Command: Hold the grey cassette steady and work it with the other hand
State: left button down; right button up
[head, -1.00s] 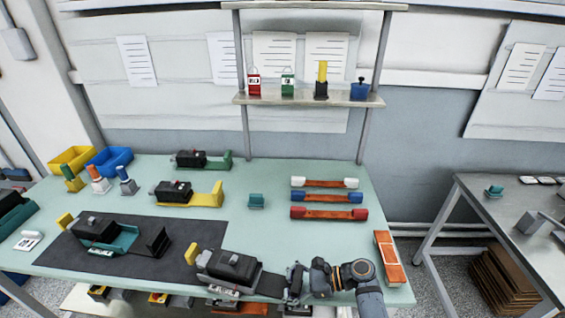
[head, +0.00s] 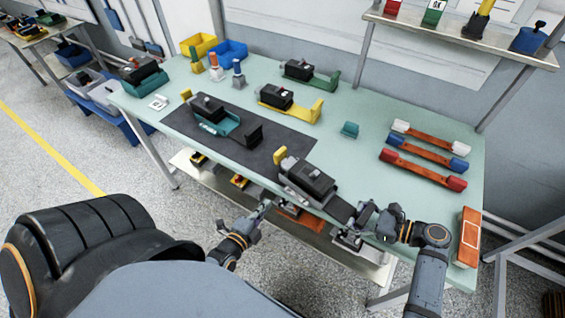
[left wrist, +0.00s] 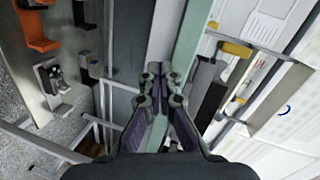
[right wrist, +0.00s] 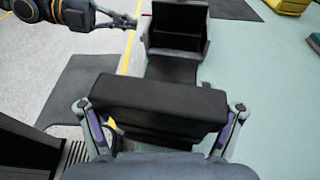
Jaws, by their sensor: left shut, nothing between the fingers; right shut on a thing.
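The grey cassette (head: 292,190) lies near the table's front edge, with a black block (head: 312,177) in it and a yellow tab (head: 280,155) at its far-left end. A flat black strip runs from its right end towards my right gripper (head: 366,214). In the right wrist view my right gripper (right wrist: 160,125) is shut on a wide black end piece (right wrist: 155,103), with the cassette (right wrist: 178,35) beyond it. My left gripper (head: 266,207) is shut and empty in front of the table edge, left of the cassette and apart from it. It also shows in the left wrist view (left wrist: 164,80).
A teal cassette (head: 225,128) lies on the dark mat (head: 185,122). Yellow (head: 305,112) and green (head: 322,82) cassettes stand behind. A lower shelf (head: 335,238) is under the table edge.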

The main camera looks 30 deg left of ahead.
pick_arm(q)
notch_tip(320, 180, up, 11)
jog(key=m+t, duration=0.2)
jog(key=t, duration=0.1)
pick_arm(e)
jog(key=shift+f, duration=0.15)
pick_arm(q)
jog(key=w, duration=1.1)
jog(key=shift+f, duration=0.15)
jog(key=a, duration=0.3)
jog(key=w+a, duration=0.1)
jog(key=a, duration=0.2)
jog(key=shift+w+a, duration=0.15)
jog(key=shift+a, duration=0.25)
jog(key=s, duration=1)
jog(key=shift+d, duration=0.35)
